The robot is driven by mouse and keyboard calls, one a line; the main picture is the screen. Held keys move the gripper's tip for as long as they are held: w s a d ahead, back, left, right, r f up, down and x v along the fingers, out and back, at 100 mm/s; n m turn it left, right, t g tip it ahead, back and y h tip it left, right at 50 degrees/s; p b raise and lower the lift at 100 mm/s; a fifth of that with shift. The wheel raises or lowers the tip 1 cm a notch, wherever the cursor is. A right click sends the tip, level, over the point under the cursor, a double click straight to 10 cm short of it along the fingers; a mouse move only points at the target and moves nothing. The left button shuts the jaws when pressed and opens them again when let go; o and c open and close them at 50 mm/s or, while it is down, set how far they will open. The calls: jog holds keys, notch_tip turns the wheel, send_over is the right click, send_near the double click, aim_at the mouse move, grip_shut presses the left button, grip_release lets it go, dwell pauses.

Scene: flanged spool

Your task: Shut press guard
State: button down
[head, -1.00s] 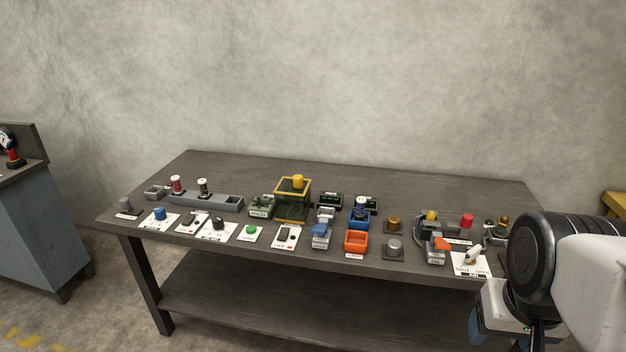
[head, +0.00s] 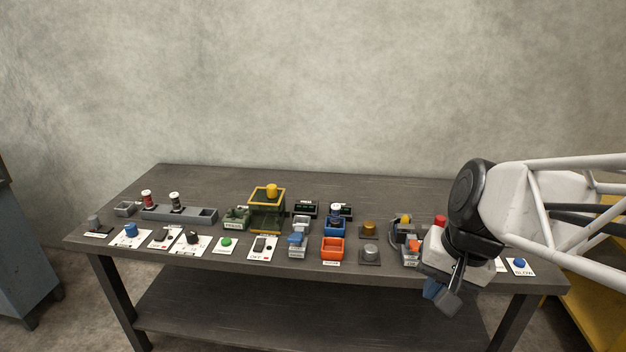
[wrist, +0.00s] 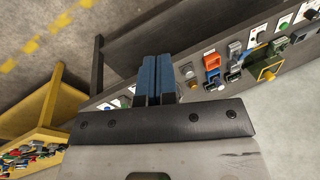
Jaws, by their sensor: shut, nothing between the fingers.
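The press (head: 267,212) stands mid-table, left of centre in the head view. It is a dark green box with a yellow square frame on top and a yellow knob (head: 272,190) above it. The yellow frame seems to be the guard; I cannot tell how far it stands open. In the wrist view the yellow frame (wrist: 257,75) is at the upper right. My gripper (head: 437,291) is at the table's front edge, well right of the press. Its blue fingers (wrist: 156,78) are shut together and empty, apart from everything.
The strip along the wall is clear. A yellow bin of parts (wrist: 45,130) stands beside the table.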

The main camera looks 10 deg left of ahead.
aim_at(268, 205)
jog(key=w+a+f+m+g+y, duration=0.15)
jog(key=w+a+m+y, duration=0.25)
jog(key=w+a, duration=0.7)
jog(key=w+a+f+m+y, duration=0.2)
jog(key=w+a+m+y, duration=0.25)
jog(key=w, duration=1.25)
jog(key=w+a+f+m+t+y, duration=0.1)
jog(key=w+a+f+m+y, duration=0.1)
jog(key=w, duration=0.6)
jog(key=w+a+f+m+t+y, duration=0.2)
jog(key=w+a+f+m, duration=0.1)
jog(key=w+f, duration=0.4)
jog(key=w+a+f+m+t+y, duration=0.1)
jog(key=w+a+f+m+y, duration=0.1)
jog(key=w+f+m, duration=0.3)
jog(key=w+a, duration=0.1)
jog(key=w, duration=0.3)
jog(key=shift+w+f+t, duration=0.2)
jog(key=shift+w+t, duration=0.05)
jog(key=shift+t, duration=0.1)
jog(key=shift+a+y, duration=0.2)
jog(key=shift+y, duration=0.05)
jog(key=x, duration=1.3)
jog(key=shift+a, duration=0.3)
jog(key=shift+w+a, duration=0.1)
jog(key=shift+w, duration=0.05)
